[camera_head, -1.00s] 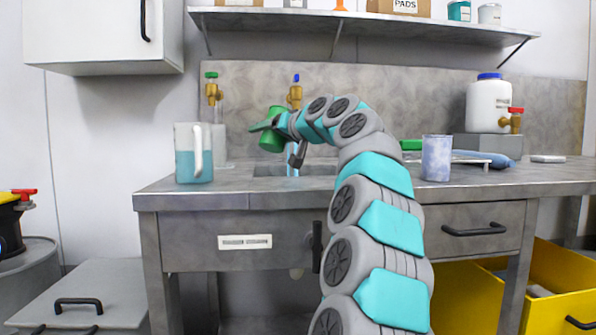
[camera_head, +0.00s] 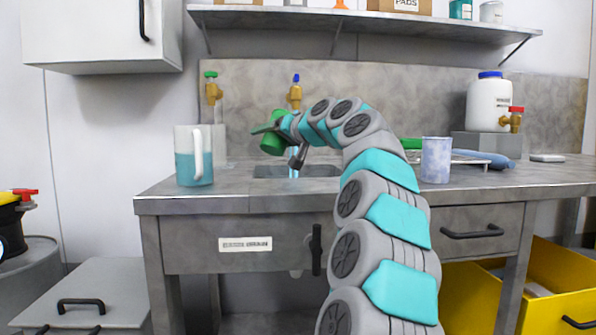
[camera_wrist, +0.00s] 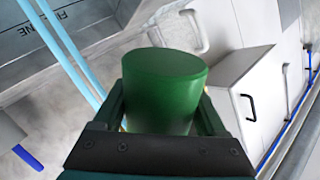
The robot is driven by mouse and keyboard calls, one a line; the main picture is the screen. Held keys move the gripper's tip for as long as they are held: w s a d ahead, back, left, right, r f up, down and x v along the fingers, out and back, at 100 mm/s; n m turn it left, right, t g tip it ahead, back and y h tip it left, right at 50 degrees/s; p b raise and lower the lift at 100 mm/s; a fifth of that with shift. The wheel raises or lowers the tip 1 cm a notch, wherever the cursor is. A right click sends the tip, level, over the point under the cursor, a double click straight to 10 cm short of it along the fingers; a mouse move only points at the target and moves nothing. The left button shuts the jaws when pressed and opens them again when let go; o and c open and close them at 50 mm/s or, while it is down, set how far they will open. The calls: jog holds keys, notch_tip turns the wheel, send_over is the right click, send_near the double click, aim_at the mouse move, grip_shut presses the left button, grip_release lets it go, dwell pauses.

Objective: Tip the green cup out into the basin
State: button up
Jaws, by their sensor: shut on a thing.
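The basin is a dark recess in the counter, partly hidden by my arm.
A light-blue stream (camera_head: 294,164) falls below the blue-handled tap (camera_head: 295,95). A green-handled tap (camera_head: 212,90) is to its left. A jug of teal liquid (camera_head: 187,172) stands left of the basin, and a speckled cup (camera_head: 436,160) stands right of my arm.

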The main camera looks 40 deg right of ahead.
aim_at(270, 154)
jog(key=shift+d+f+m+p, duration=0.1)
jog(key=shift+d+m+p, duration=0.2)
jog(key=shift+p, duration=0.35)
jog(key=shift+w+f+m+g+y+p, duration=0.1)
jog(key=shift+f+m+g+y+p, duration=0.25)
jog(key=shift+f+m+p, duration=0.6)
dwell(0.6)
jog(key=shift+a+f+m+g+y+p, duration=0.2)
jog(key=shift+f+m+y+p, duration=0.25)
jog(key=shift+p, duration=0.9)
jog(key=shift+a+f+m+g+y+p, duration=0.15)
jog(key=shift+f+m+p, duration=0.35)
jog(key=shift+p, duration=0.85)
dwell(0.7)
jog(key=shift+d+f+m+y+p, duration=0.1)
jog(key=shift+m+y+p, duration=0.15)
jog(key=shift+m+p, duration=0.85)
dwell(0.8)
jog(key=shift+d+f+p, duration=0.1)
jog(key=shift+d+p, duration=0.05)
jog(key=shift+p, duration=0.75)
